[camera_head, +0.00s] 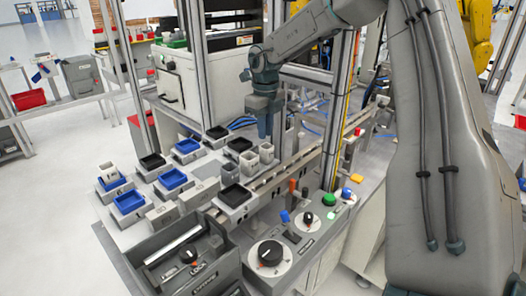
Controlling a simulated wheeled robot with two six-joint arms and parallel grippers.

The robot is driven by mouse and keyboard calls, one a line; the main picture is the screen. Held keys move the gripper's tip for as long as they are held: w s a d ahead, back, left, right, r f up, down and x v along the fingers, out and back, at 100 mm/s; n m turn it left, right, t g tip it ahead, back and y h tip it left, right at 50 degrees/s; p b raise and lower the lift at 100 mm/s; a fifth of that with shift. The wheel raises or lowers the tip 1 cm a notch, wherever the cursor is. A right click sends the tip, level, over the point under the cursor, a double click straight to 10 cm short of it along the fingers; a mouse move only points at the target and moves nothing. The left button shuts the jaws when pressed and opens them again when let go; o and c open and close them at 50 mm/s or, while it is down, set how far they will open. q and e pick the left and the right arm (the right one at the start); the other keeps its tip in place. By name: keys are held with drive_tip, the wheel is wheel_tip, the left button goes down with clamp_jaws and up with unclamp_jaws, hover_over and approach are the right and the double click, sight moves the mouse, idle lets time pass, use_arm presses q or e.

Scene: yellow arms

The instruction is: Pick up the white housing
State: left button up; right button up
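Small pale, open-topped housings stand on the workbench. One pale housing (249,163) and a second pale housing (266,154) stand side by side near the conveyor rail. Another pale housing (108,172) stands at the left with a blue tray. I cannot tell which is the white housing. My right gripper (265,132) points down just above the two side-by-side housings, apart from them. Its fingers look close together, but their opening is unclear at this angle. No housing shows between them. My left gripper is not in view.
Blue trays (172,179) and black trays (152,161) sit on grey fixtures across the bench. A control panel with knobs and a green button (329,200) is in front. A metal frame post (339,110) stands right of my gripper. White floor (50,215) is clear at left.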

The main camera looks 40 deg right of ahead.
sight(263, 148)
drive_tip(key=f, duration=0.3)
drive_tip(key=shift+w+f, duration=0.2)
drive_tip(key=shift+w, duration=0.1)
drive_tip(key=shift+f+p, duration=0.65)
drive_tip(key=shift+p, duration=0.15)
wheel_tip(263, 148, down, 3)
drive_tip(key=shift+a+p, duration=0.15)
drive_tip(key=shift+p, duration=0.45)
drive_tip(key=shift+w+f, duration=0.15)
drive_tip(key=shift+f, duration=0.3)
drive_tip(key=shift+r, duration=0.1)
clamp_jaws()
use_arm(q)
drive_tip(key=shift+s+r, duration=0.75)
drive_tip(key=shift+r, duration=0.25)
